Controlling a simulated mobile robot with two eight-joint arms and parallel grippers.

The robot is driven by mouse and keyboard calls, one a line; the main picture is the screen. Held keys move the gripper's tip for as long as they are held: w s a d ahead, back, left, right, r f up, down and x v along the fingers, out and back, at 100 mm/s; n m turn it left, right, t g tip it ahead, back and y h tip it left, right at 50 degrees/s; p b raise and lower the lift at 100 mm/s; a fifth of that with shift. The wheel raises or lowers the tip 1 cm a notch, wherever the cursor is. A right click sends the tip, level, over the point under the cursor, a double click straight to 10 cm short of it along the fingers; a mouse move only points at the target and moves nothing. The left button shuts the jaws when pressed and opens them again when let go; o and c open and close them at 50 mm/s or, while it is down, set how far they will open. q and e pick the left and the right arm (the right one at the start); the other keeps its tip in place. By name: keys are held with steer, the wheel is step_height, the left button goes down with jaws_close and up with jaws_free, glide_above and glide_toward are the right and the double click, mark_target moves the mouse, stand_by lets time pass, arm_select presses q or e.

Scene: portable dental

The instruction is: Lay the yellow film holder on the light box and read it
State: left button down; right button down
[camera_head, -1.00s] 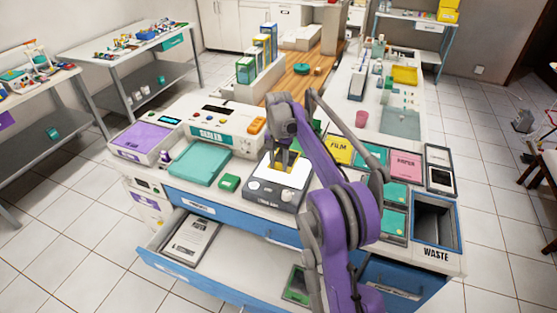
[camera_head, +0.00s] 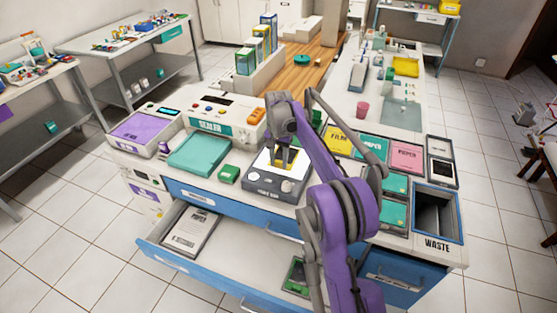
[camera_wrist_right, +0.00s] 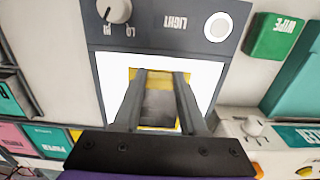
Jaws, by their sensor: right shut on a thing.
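The light box (camera_head: 270,184) stands on the counter, with a bright white panel and a grey front with knobs. It also shows in the right wrist view (camera_wrist_right: 160,40), with its label and a knob. My right gripper (camera_head: 284,158) points down over the white panel. In the right wrist view its fingers (camera_wrist_right: 163,85) are shut on the yellow film holder (camera_wrist_right: 158,129), which frames a dark film and lies over the lit panel. I cannot tell whether the holder touches the panel. My left gripper is not in view.
A green wipe box (camera_head: 229,174) and a teal pad (camera_head: 199,152) lie left of the light box, with the sealer (camera_head: 222,121) behind. Labelled trays, such as the pink one (camera_head: 406,157), and the waste bin (camera_head: 436,214) are to the right. A drawer (camera_head: 240,245) stands open in front.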

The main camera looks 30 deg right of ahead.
steer(key=shift+f, duration=0.2)
stand_by(0.6)
steer(key=shift+c, duration=1.9)
jaws_free()
steer(key=shift+r, duration=0.1)
step_height(320, 180, up, 11)
steer(key=p, duration=0.1)
steer(key=shift+f, duration=0.2)
